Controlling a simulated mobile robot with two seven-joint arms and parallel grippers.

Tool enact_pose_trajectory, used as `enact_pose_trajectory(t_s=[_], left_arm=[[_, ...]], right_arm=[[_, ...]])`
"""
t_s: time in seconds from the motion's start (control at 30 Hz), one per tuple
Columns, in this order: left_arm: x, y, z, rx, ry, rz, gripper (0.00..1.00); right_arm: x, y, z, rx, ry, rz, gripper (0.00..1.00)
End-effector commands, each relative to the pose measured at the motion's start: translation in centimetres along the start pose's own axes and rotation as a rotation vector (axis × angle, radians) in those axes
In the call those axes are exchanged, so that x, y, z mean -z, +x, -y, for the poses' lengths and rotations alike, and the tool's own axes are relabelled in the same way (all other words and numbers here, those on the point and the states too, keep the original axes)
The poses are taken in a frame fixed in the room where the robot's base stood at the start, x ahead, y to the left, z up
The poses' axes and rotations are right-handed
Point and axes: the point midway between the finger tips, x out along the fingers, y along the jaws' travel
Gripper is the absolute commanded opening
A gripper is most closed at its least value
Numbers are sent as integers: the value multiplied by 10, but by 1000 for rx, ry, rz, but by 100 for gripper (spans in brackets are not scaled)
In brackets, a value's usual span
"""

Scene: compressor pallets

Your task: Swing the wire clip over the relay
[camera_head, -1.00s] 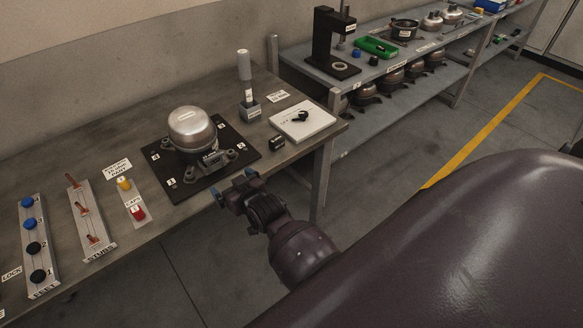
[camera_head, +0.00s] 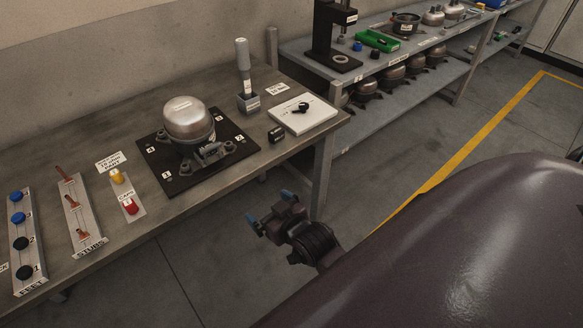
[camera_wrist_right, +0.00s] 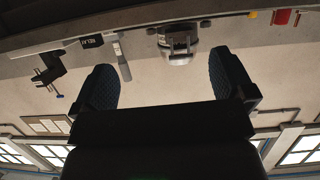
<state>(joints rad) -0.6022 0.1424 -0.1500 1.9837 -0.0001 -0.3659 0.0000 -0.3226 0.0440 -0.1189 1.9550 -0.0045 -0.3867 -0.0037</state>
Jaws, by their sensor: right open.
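The silver domed compressor (camera_head: 188,118) stands on a black plate (camera_head: 165,182) with numbered corners on the bench. Grey fittings (camera_head: 212,153) sit at its near right side. The wire clip and relay there are too small to tell apart. The wrist view shows the compressor (camera_wrist_right: 178,45) beyond the fingers. A dark block marked RELAY (camera_wrist_right: 92,41) also shows there. My right gripper (camera_head: 268,209) is open and empty, off the bench's front edge, apart from the compressor. Its two dark fingers (camera_wrist_right: 165,85) are wide apart in the wrist view. My left gripper is out of view.
A small black block (camera_head: 276,134) and a white board (camera_head: 302,118) with a black part lie right of the plate. A grey upright tool (camera_head: 243,66) stands behind. Floor before the bench is open.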

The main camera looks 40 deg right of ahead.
Motion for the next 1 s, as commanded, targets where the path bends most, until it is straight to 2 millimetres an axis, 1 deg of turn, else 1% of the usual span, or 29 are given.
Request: enact_pose_trajectory(t_s=[0.03, 0.4, 0.6, 0.77, 0.9, 1.0], left_arm=[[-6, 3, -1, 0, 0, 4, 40], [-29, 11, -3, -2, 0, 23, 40], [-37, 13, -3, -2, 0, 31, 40], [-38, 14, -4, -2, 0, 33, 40], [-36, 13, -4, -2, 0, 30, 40], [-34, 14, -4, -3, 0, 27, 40]], right_arm=[[-12, -3, -2, -1, -3, 12, 100], [-62, -28, -11, -4, -25, 79, 100], [-78, -36, -13, -4, -32, 104, 100], [-85, -41, -14, -5, -34, 115, 100], [-121, -68, -22, -13, -45, 189, 100], [-142, -86, -26, -17, -50, 234, 100]])
